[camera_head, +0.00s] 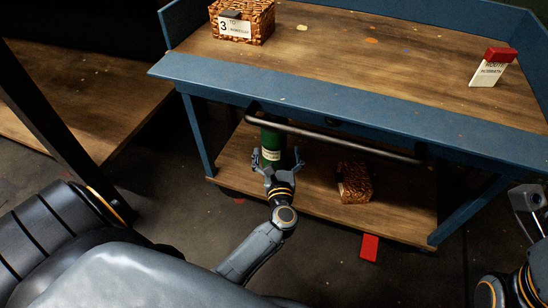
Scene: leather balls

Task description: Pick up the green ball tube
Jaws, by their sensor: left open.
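The green ball tube (272,139) stands upright on the lower wooden shelf of a blue workbench, at the left part of the shelf. It has a pale label low on its side. Its top is partly hidden by the bench's bar. My left gripper (276,165) is open, with its fingers at the tube's lower front, one to each side. I cannot tell whether the fingers touch the tube. Part of my right arm and gripper (530,198) shows at the right edge, and its jaw state is unclear.
A dark bar (335,138) runs along the bench front above the shelf. A wicker box (354,183) sits on the shelf right of the tube. On the bench top (350,60) are a wicker basket (243,22) and a red-topped white sign (489,72). A red piece (369,247) lies on the floor.

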